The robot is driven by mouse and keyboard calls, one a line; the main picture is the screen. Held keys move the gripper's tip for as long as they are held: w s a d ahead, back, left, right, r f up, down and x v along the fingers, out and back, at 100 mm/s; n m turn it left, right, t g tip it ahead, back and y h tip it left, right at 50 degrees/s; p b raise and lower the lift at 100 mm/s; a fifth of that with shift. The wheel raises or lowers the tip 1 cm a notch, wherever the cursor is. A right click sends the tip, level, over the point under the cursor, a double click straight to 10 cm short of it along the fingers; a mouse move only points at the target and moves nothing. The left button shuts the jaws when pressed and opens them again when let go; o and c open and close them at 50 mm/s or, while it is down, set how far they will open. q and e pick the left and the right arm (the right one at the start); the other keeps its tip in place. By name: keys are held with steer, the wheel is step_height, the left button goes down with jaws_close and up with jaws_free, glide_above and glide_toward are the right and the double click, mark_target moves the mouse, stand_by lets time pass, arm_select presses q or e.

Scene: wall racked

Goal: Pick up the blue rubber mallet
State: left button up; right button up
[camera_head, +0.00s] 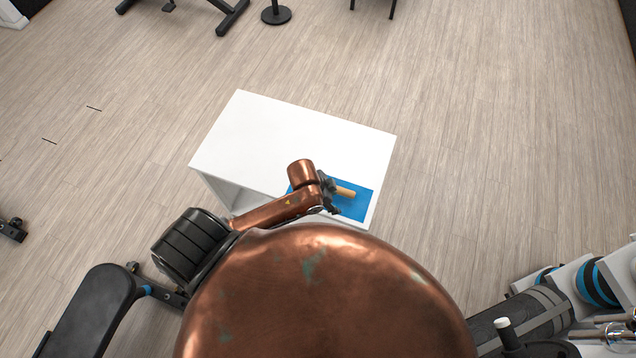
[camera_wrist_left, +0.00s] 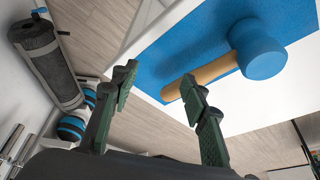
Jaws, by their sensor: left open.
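The blue rubber mallet has a round blue head (camera_wrist_left: 257,50) and a tan wooden handle (camera_wrist_left: 222,67) in the left wrist view. It lies on a blue mat (camera_wrist_left: 190,42). In the head view the handle (camera_head: 346,192) shows beside my gripper; the head cannot be made out there. My left gripper (camera_wrist_left: 157,82) is open and empty. In the wrist view its right finger overlaps the handle near its free end; I cannot tell whether they touch. In the head view the left gripper (camera_head: 331,196) is over the mat. My right gripper is not in view.
The mat lies at the right end of a white bench (camera_head: 290,135), whose left top is clear. A dark rolled mat (camera_head: 530,318) and a rack with blue-and-black round items (camera_head: 597,284) stand at lower right. A black padded bench (camera_head: 88,315) is at lower left. Open floor surrounds the bench.

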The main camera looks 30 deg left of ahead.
arm_select(q)
steer(key=w+m, duration=0.1)
steer(key=w+m+g, duration=0.1)
steer(key=w+m, duration=0.1)
steer(key=shift+d+r+m, duration=0.15)
steer(key=shift+d+m, duration=0.05)
steer(key=shift+m, duration=0.1)
steer(key=a+m+y, duration=0.1)
steer(key=a, duration=0.1)
steer(key=w+a+r+g+y, duration=0.1)
steer(key=a, duration=0.2)
steer(key=w+a+m+g, duration=0.1)
steer(key=a, duration=0.2)
steer(key=shift+w+a+r+m+y, duration=0.1)
steer(key=shift+w+r+m+y, duration=0.1)
steer(key=shift+w+m+y, duration=0.15)
steer(key=shift+a+f, duration=0.15)
steer(key=shift+a, duration=0.05)
steer(key=shift+f, duration=0.9)
steer(key=shift+d+f+p, duration=0.15)
steer(key=shift+f, duration=0.75)
steer(key=shift+d+f+p, duration=0.1)
steer(key=shift+d+f, duration=0.1)
steer(key=shift+f, duration=0.75)
steer(key=shift+d+f+p, duration=0.15)
steer(key=shift+f, duration=0.75)
steer(key=shift+c, duration=0.3)
jaws_close()
